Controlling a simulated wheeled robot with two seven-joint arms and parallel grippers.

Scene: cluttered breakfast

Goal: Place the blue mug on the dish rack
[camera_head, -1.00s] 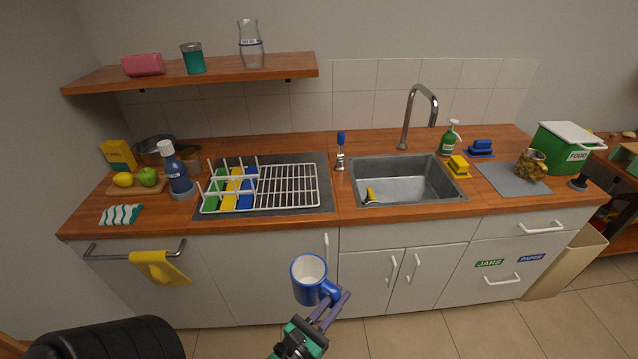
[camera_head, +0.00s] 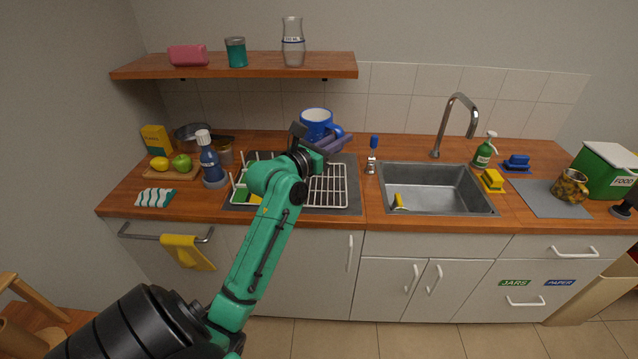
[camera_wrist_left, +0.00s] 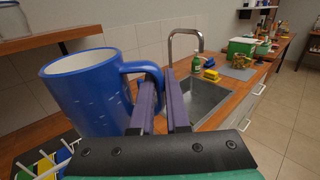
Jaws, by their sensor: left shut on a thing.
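The blue mug (camera_head: 317,122), white inside, is upright in the air above the back right part of the dish rack. It also shows large in the left wrist view (camera_wrist_left: 88,98). My left gripper (camera_head: 338,142) is shut on the mug's handle, its purple fingers closing from the right side in the wrist view (camera_wrist_left: 165,105). The white wire dish rack (camera_head: 328,190) stands on a dark mat on the counter, and my left arm hides much of it. Colored plates at the rack's left show in the wrist view (camera_wrist_left: 42,165). My right gripper is not in view.
A wooden shelf (camera_head: 235,72) hangs above and behind the mug. A blue bottle (camera_head: 210,162) stands left of the rack. A blue-handled brush (camera_head: 372,155) and the sink (camera_head: 432,190) with its faucet (camera_head: 458,115) are to the right.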

